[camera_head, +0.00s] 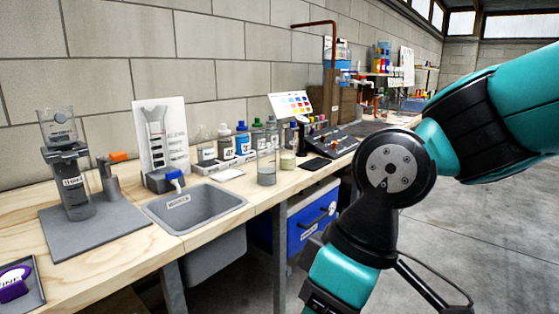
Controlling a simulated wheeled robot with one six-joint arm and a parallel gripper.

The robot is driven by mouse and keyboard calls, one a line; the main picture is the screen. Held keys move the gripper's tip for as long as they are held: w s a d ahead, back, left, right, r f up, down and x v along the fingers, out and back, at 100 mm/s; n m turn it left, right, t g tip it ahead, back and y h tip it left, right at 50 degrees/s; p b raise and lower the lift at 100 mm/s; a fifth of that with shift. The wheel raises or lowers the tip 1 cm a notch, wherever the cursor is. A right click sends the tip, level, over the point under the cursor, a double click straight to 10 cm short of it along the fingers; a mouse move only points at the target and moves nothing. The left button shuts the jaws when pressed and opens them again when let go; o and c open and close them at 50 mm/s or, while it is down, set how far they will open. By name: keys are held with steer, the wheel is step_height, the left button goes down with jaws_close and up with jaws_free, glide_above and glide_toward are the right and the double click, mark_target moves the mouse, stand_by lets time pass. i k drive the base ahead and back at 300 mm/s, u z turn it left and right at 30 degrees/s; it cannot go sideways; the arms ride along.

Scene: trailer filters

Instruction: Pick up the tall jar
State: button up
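A tall clear jar (267,168) with grey contents at its base stands upright near the front edge of the wooden bench, right of the sink. A shorter clear jar (288,160) with pale yellowish contents stands just to its right. Nothing holds either jar. My arm crosses the right side of the picture and runs down out of the bottom edge, apart from the jars. My gripper is not in view, so its state is hidden.
The bench (222,213) runs along the wall. The sink (185,222) lies left of the jars. A row of bottles (243,140) stands behind them. A black flat device (316,163) lies to their right. A blue cabinet (318,215) is below. A filter stand (75,190) is far left.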

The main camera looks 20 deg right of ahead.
mark_target(267, 144)
steer(key=z, duration=0.3)
steer(key=i, duration=1.1)
steer(key=z, duration=0.05)
steer(key=k, duration=0.5)
steer(key=z, duration=1)
steer(key=i, duration=0.8)
steer(key=u, duration=0.6)
